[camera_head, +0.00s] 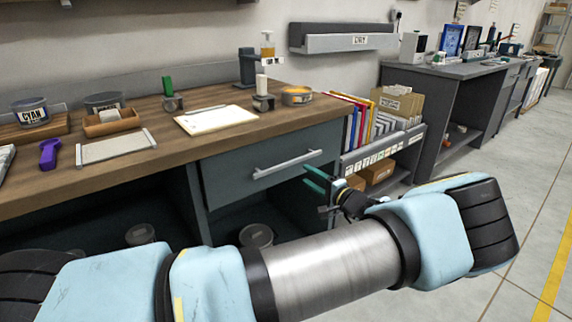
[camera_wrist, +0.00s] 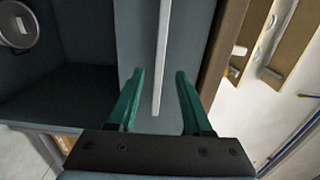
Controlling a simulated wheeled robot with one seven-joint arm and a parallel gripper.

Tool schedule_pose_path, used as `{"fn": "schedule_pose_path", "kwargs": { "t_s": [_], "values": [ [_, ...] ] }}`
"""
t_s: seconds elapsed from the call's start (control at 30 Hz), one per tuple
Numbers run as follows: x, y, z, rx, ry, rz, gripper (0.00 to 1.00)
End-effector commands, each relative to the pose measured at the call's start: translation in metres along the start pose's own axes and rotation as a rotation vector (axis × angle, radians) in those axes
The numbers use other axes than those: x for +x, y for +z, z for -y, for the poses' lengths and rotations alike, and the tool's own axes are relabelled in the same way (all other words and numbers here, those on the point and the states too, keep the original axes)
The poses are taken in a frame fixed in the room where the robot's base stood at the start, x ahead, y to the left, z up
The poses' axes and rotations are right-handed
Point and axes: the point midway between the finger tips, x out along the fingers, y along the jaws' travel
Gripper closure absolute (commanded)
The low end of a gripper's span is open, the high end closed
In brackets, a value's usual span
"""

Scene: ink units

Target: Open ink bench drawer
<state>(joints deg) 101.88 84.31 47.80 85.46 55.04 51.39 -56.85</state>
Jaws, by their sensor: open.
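The ink bench drawer (camera_head: 240,182) has a grey-blue front below the wooden worktop and looks closed. Its long pale bar handle (camera_head: 288,164) runs across the front. My gripper (camera_head: 315,179) is at the right end of the drawer front, with its green fingers pointing toward the bench. In the wrist view my gripper (camera_wrist: 158,78) is open, its two green fingers apart. The handle (camera_wrist: 160,60) runs up the picture, with its near end lying between the fingers as seen there. I cannot tell whether either finger touches it.
On the worktop (camera_head: 110,168) are a clipboard (camera_head: 215,119), ink cans (camera_head: 30,112) and a purple tool (camera_head: 49,154). A rack of folders (camera_head: 385,118) stands right of the drawer. Pails (camera_head: 256,235) sit beneath the bench. The floor (camera_head: 510,245) at right is clear.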

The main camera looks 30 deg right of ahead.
Motion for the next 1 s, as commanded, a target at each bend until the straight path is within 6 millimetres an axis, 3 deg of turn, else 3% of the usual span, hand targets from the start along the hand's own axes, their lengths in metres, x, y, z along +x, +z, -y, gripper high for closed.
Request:
{"fn": "schedule_pose_path", "kwargs": {
  "t_s": [0.17, 0.6, 0.8, 1.0],
  "values": [
    [0.013, -0.004, 0.002, -0.001, -0.011, -0.011, 0.50],
    [0.089, -0.003, 0.002, 0.000, -0.008, -0.010, 0.50],
    [0.103, -0.004, 0.001, -0.001, -0.007, -0.011, 0.50],
    [0.104, -0.004, 0.001, 0.000, -0.007, -0.011, 0.50]
  ]
}}
